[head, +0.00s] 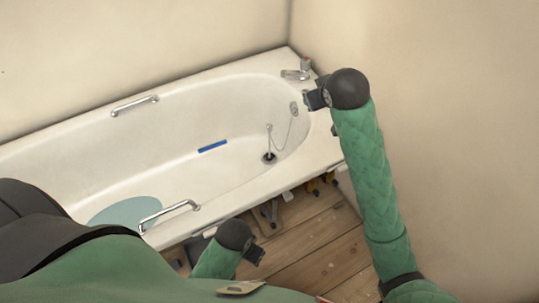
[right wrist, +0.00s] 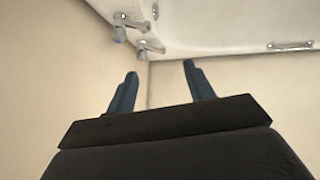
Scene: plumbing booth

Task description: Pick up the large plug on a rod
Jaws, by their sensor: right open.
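The plug on a rod (head: 269,155) is in the white bathtub (head: 200,165). Its dark base is at the drain and its thin rod stands up. A chain (head: 290,132) runs from near the rod's top to the overflow fitting (head: 294,108). My right gripper (head: 312,99) is over the bath's far right rim, near the taps, up and to the right of the plug. In the right wrist view its two blue-grey fingers (right wrist: 160,72) are apart with nothing between them. My left gripper (head: 255,256) is low, outside the bath's near side; its fingers are too small to read.
Taps (head: 298,72) stand at the far corner. Grab rails (head: 134,105) (head: 168,214) sit on both long sides of the tub. Several tools or fittings (head: 312,187) lie on the wooden floor (head: 310,235) beneath the near rim.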

